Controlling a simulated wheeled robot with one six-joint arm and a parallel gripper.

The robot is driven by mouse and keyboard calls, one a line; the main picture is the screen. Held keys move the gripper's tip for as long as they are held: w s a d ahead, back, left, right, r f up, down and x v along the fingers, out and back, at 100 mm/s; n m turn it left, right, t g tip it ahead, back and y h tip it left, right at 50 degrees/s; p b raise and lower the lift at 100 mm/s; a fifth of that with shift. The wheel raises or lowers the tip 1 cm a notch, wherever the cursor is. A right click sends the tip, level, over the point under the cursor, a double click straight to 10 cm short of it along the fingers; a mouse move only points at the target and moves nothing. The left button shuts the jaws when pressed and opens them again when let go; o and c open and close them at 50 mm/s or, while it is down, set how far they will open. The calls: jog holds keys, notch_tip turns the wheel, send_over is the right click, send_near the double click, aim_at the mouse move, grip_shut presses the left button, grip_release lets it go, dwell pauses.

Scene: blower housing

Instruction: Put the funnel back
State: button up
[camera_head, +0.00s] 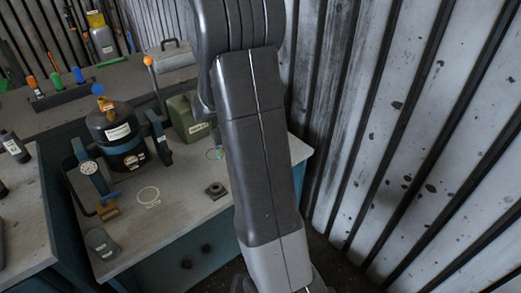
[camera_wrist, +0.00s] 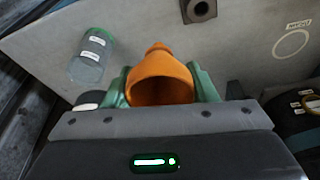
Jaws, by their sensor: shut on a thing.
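The orange funnel (camera_wrist: 160,88) is between the green fingers of my gripper (camera_wrist: 162,86) in the wrist view, and the gripper is shut on it. Its wide mouth faces the wrist camera and its narrow end points away. A printed ring with a small label (camera_wrist: 291,43) lies on the bench at the upper right; I cannot read the label surely. The ring also shows in the head view (camera_head: 148,196). In the head view the funnel and my gripper are hidden behind my arm.
A dark square block with a hole (camera_wrist: 199,9) sits on the bench, also in the head view (camera_head: 215,190). A clear labelled jar (camera_wrist: 89,57) stands left. A ribbed wall (camera_head: 400,130) bounds the right.

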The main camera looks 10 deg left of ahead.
jog(key=s+a+n+b, duration=0.2)
jog(key=s+a, duration=0.3)
jog(key=b, duration=0.5)
send_over(214, 185)
jog(key=shift+s+d+f, duration=0.15)
jog(key=shift+f, duration=1.75)
jog(key=shift+s+d+f, duration=0.1)
jog(key=shift+f, duration=1.8)
jog(key=shift+f+b, duration=0.35)
jog(key=shift+f, duration=0.2)
jog(key=shift+f, duration=0.3)
jog(key=shift+f+b, duration=0.2)
jog(key=shift+b, duration=0.15)
jog(key=shift+f, duration=0.3)
jog(key=shift+f+b, duration=0.1)
jog(key=shift+b, duration=0.3)
jog(key=o, duration=0.8)
